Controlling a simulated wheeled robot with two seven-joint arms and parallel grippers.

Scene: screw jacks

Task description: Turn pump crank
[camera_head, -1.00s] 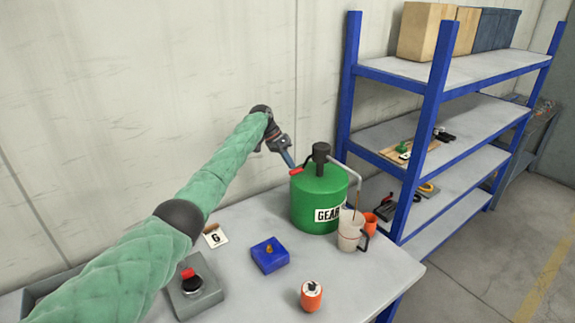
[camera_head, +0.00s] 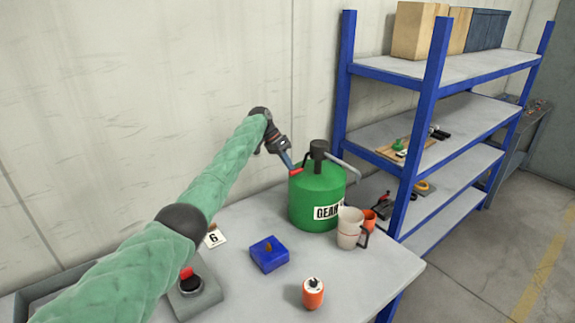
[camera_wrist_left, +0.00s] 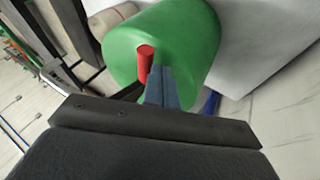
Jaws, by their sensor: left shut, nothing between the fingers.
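The green pump can (camera_head: 318,196) stands on the grey table, with a black pump head (camera_head: 319,150) and a bent grey spout (camera_head: 344,168). Its crank has a red handle (camera_head: 296,171) at the can's upper left. My left gripper (camera_head: 291,165) is shut and empty, its tips beside the red handle. In the left wrist view the closed fingers (camera_wrist_left: 162,88) lie just right of the red handle (camera_wrist_left: 146,63); I cannot tell if they touch. A beige jug (camera_head: 349,229) stands at the can's front right. My right gripper is out of view.
A blue block (camera_head: 269,254), an orange container (camera_head: 313,293) and a card (camera_head: 215,237) lie on the table (camera_head: 350,285). A dark red-topped device (camera_head: 192,284) is near my arm. Blue-framed shelves (camera_head: 432,110) stand at right.

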